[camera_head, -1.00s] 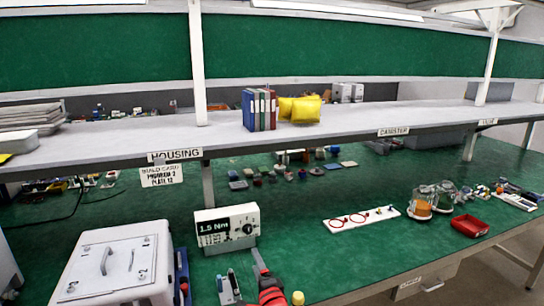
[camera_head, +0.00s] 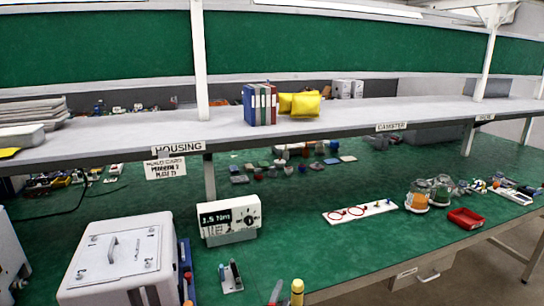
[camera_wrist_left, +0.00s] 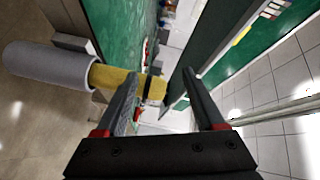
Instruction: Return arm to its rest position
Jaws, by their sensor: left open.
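My left gripper (camera_head: 275,292) shows only in part at the bottom edge of the head view, low at the bench's front edge. In the left wrist view its two fingers (camera_wrist_left: 162,85) are apart, with open space between them. A yellow cylinder (camera_head: 297,290) stands just right of the gripper in the head view. In the wrist view a yellow rod with a dark band (camera_wrist_left: 118,78) comes out of a grey tube (camera_wrist_left: 45,67) and passes behind one finger; I cannot tell if they touch. My right gripper is not in view.
A white lidded box (camera_head: 118,250) stands at the left of the green bench (camera_head: 300,225). Behind the gripper are a torque display (camera_head: 229,218) and a small tool holder (camera_head: 231,277). A white board with red rings (camera_head: 358,212), clear canisters (camera_head: 430,193) and a red tray (camera_head: 467,218) stand right.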

